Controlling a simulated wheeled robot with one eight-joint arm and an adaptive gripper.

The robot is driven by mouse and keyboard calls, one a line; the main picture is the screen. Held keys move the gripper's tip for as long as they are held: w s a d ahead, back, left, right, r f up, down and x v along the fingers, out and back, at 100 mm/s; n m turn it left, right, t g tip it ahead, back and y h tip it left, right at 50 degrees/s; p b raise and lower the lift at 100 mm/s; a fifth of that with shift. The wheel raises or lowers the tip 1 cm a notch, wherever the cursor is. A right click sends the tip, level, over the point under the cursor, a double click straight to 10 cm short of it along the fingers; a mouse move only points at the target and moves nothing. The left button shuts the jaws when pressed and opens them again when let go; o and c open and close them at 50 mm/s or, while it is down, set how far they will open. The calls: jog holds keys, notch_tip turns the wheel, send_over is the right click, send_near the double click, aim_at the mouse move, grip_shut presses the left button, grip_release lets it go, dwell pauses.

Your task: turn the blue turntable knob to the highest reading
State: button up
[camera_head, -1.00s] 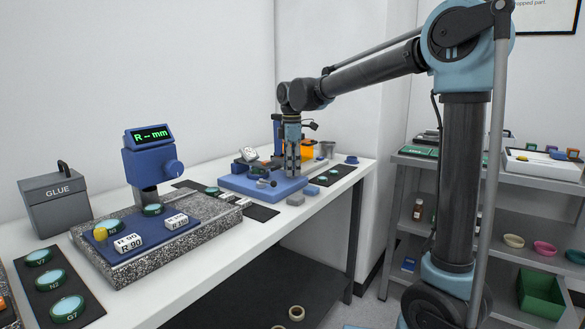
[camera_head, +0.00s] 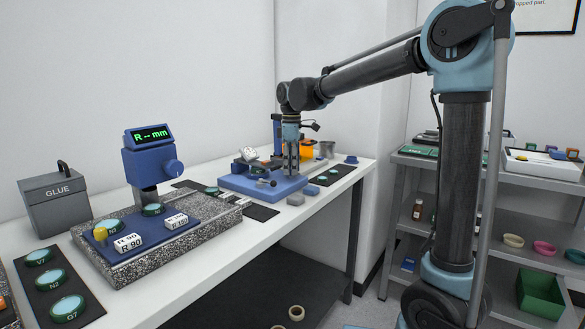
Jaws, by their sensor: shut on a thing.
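My gripper (camera_head: 291,172) points straight down over the right part of the blue base (camera_head: 236,186) at the far end of the bench. Its fingers are shut on the small blue turntable knob, which they hide almost wholly. A white round dial gauge (camera_head: 248,154) stands tilted on the base, left of my gripper. Its needle and reading are too small to read. A small dark ball-ended part (camera_head: 265,183) shows at the front of the base.
Small grey and blue blocks (camera_head: 296,199) lie in front of the base. An orange cup (camera_head: 307,150) and a grey cup (camera_head: 327,149) stand behind my gripper. A blue readout unit (camera_head: 152,160) on a granite plate (camera_head: 135,266) shows "R --mm". Shelves (camera_head: 398,175) stand at right.

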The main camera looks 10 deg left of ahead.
jog(key=shift+w+m, duration=0.1)
jog(key=shift+m, duration=0.5)
jog(key=o, duration=1.1)
jog(key=shift+r, duration=0.1)
notch_tip(320, 180, up, 12)
jog(key=shift+f, duration=0.15)
jog(key=shift+c, duration=0.3)
